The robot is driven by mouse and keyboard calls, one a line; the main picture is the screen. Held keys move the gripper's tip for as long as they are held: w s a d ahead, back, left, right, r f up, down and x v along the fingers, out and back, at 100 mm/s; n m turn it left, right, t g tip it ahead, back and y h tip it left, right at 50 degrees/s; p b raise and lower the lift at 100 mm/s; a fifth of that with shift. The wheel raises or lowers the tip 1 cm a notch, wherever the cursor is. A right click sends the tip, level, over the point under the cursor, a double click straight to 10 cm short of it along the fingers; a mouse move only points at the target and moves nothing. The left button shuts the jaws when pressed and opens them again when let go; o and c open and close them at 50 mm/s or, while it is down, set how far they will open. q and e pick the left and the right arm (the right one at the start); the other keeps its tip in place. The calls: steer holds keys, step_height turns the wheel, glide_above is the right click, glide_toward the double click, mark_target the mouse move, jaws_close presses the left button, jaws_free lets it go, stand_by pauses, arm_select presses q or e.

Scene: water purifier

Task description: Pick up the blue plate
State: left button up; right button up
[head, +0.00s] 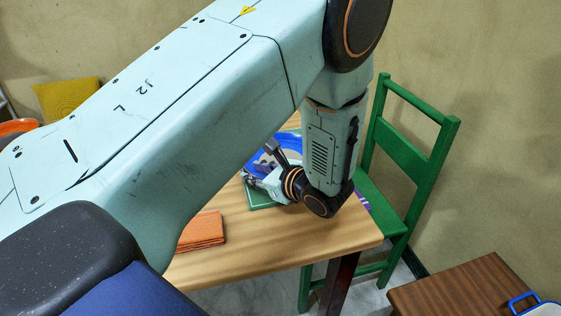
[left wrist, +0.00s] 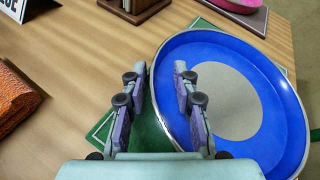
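The blue plate (head: 290,141) with a pale round centre is on the wooden table, mostly hidden by my left arm in the head view. The left wrist view shows more of the plate (left wrist: 267,85), over a green mat (left wrist: 104,128). My left gripper (head: 260,164) is at the plate's near-left edge. In the left wrist view, the left gripper (left wrist: 160,68) is open, with one finger outside the rim and the other over the plate's inside. The rim passes between the fingers; I cannot tell whether they touch it. My right gripper is not in view.
A green chair (head: 408,150) stands at the right side. A pink dish (left wrist: 243,4) and a wooden holder (left wrist: 133,10) sit farther back. A brown low table (head: 465,290) is at lower right.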

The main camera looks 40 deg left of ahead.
arm_select(q)
steer(key=shift+a+f, duration=0.1)
steer(key=shift+a, duration=0.4)
steer(key=shift+d, duration=0.25)
steer(key=shift+c, duration=1.2)
steer(key=shift+a, duration=0.1)
jaws_close()
